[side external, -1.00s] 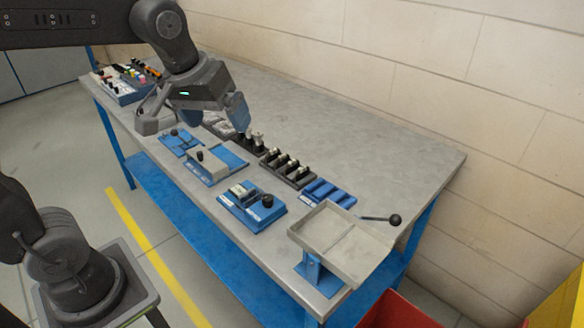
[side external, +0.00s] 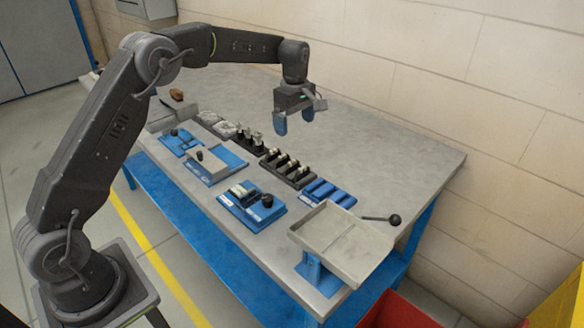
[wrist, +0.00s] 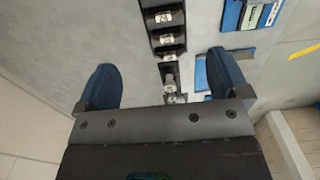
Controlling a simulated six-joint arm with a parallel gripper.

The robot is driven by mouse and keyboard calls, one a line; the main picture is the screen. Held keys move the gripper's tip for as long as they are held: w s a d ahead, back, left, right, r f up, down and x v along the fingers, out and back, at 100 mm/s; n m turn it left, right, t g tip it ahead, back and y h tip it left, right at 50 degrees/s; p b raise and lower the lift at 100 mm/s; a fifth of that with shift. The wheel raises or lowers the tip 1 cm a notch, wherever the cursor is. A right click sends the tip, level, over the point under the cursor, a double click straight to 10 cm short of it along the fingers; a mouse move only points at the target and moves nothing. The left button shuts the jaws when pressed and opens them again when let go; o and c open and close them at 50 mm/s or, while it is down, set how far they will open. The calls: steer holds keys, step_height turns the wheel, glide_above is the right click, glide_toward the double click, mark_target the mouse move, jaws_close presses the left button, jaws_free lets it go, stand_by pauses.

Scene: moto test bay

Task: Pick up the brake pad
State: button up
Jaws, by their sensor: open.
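My gripper (side external: 294,119) is open and empty, pointing down above the grey table behind the row of parts. Its two blue fingers show wide apart in the wrist view (wrist: 164,80), with a black rack (wrist: 163,32) of light metal parts passing between and beyond them. I cannot make out for certain which part is the brake pad. Candidates are too small to tell among the black slotted holder (side external: 286,168), the blue slotted tray (side external: 327,192) and the pale flat pieces (side external: 208,118). A small brown piece (side external: 177,95) lies at the far left, partly near my arm.
Blue fixtures (side external: 252,206) line the table's front edge. A grey tilted tray (side external: 340,238) with a black-knobbed lever (side external: 393,220) stands at the near right corner. A red bin (side external: 398,312) is below it. The table's back strip (side external: 380,145) is clear up to the wall.

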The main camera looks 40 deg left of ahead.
glide_above(292, 161)
steer(key=f, duration=0.8)
steer(key=shift+w+d, duration=0.15)
steer(key=shift+d, duration=0.15)
steer(key=shift+s+a+f, duration=0.1)
steer(key=shift+a+f, duration=0.05)
steer(key=shift+f, duration=1.2)
steer(key=shift+s+a+f, duration=0.1)
steer(key=shift+f, duration=1.2)
steer(key=c, duration=1)
steer(key=shift+r, duration=0.1)
